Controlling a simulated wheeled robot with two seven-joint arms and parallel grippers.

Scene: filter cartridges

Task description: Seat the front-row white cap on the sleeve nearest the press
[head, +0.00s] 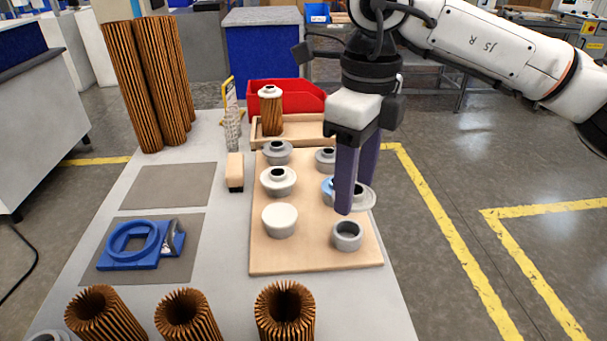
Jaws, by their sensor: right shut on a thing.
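My right gripper (355,198) points down over the right side of the wooden board (315,262). Its purple fingers are shut on a pale grey flanged cap (366,197), which they partly hide; I cannot tell whether it touches the board. A plain white cap (280,220) sits at the board's front left, left of the gripper and apart from it. A grey cap (347,235) stands at the front right. Brown pleated sleeves (102,315) (187,315) (285,312) stand open at the table's near edge. No press is clearly recognisable. My left gripper is not in view.
More caps (278,181) (277,152) (326,159) stand on the board, with a blue one (327,188) partly behind the fingers. A capped sleeve (271,115) stands in a wooden tray before a red bin (300,97). A blue ring fixture (128,264) lies left; tall sleeves (133,90) stand behind.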

